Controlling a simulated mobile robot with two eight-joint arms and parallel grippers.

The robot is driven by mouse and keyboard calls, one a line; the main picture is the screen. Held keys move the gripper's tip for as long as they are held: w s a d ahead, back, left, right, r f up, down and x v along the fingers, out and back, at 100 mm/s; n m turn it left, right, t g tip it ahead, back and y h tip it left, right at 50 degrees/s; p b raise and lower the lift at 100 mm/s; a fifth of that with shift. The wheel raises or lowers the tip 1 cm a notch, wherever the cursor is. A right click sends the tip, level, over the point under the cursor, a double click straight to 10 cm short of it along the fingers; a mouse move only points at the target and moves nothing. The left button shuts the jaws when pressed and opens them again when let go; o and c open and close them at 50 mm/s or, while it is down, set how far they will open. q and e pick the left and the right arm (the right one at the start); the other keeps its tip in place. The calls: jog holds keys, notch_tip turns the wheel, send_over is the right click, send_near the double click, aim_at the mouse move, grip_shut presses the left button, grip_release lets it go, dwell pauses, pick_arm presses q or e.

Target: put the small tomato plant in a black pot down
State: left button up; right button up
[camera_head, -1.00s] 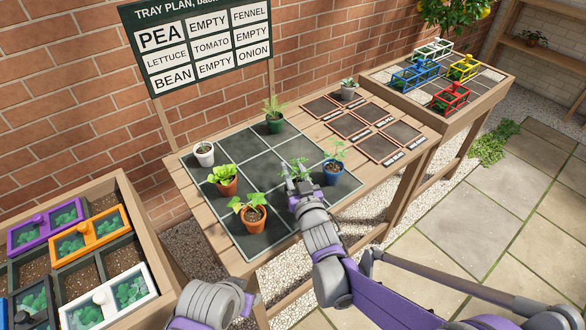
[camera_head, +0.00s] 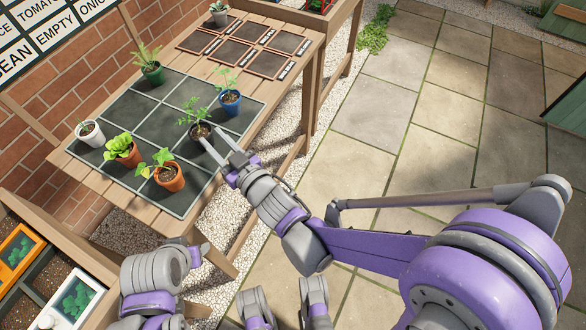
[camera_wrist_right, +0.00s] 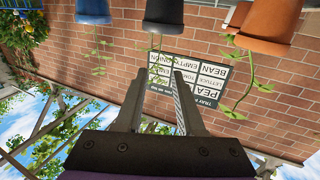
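The small tomato plant stands upright in a black pot (camera_head: 201,131) on the dark gridded mat (camera_head: 133,103), toward its front edge and left of the blue pot. I cannot tell exactly which cell its base covers. My right gripper (camera_head: 214,148) is just in front of the pot, with its fingers apart. In the right wrist view, which is upside down, the gripper (camera_wrist_right: 160,75) has an empty gap between its fingers. The black pot (camera_wrist_right: 163,12) shows there beyond the fingertips, apart from them.
A blue pot (camera_head: 230,107), an orange pot (camera_head: 170,184), a second orange pot (camera_head: 130,158), a white pot (camera_head: 91,138) and a green pot (camera_head: 154,75) stand on the mat. A planter box is at lower left. Paving at right is clear.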

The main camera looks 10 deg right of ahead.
jog(key=s+d+f+m+g+h, duration=0.2)
jog(key=d+f+h, duration=0.15)
jog(key=d, duration=0.65)
jog(key=s+d+f+m+g+h, duration=0.2)
jog(key=s+d+h, duration=0.15)
jog(key=d, duration=0.55)
jog(key=s+d+f+m+g+h, duration=0.1)
jog(key=s+d+f+g, duration=0.1)
jog(key=s, duration=0.5)
jog(key=s+d+f+m+g+h, duration=0.1)
jog(key=s+d+g, duration=0.3)
jog(key=s, duration=0.4)
jog(key=shift+s+d+f+g, duration=0.2)
jog(key=shift+d+f+g, duration=0.1)
jog(key=shift+d+f, duration=0.5)
